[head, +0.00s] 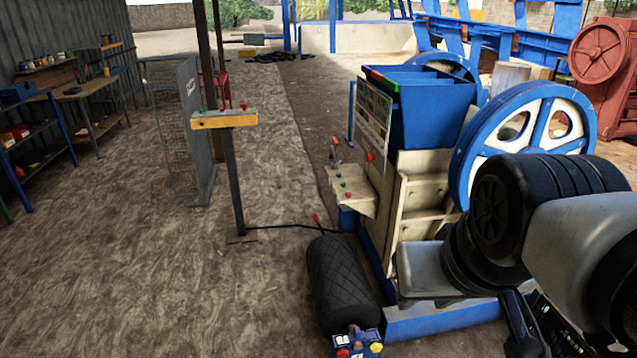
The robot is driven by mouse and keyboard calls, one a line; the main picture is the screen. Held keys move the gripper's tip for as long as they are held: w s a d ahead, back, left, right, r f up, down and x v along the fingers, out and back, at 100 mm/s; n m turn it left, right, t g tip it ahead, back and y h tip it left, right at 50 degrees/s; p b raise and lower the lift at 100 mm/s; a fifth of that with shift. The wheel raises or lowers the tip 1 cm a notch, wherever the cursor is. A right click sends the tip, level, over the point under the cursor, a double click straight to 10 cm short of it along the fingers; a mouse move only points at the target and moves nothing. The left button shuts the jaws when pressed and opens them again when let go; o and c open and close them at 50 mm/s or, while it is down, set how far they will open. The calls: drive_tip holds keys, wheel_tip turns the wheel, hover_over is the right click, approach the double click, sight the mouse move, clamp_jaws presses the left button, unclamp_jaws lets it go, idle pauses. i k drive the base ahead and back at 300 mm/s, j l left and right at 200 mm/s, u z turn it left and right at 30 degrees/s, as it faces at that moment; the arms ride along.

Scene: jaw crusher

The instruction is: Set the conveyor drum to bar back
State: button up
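The conveyor drum (340,283), a black roller with a diamond-patterned surface, lies on the ground left of the crusher's blue base. A thin dark bar (285,226) runs near its far end, from the foot of the yellow-topped post toward the crusher. A short red-tipped handle (317,219) stands up beside the bar, tilted; I cannot tell how it joins the bar or drum. A blue block with red and yellow knobs (357,344) sits at the drum's near end. Dark parts that look like my gripper (525,325) show at the lower right, apart from the drum; its fingers are unclear.
The jaw crusher (415,205) with its large blue-and-white flywheel (525,135) stands right of the drum. A post with a yellow top (224,119) stands beyond it. Shelves (35,145) line the left wall. The dirt floor left of the drum is clear.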

sight(344, 300)
drive_tip(key=i+j+u, duration=0.4)
drive_tip(key=i, duration=0.2)
drive_tip(key=i+u, duration=0.45)
drive_tip(key=i, duration=1.7)
drive_tip(key=i+j+z, duration=0.1)
drive_tip(key=i+z, duration=0.2)
drive_tip(key=i+j+z, duration=0.25)
drive_tip(key=i, duration=0.3)
drive_tip(key=i+j+z, duration=1.3)
drive_tip(key=k+l, duration=0.05)
drive_tip(key=k, duration=0.05)
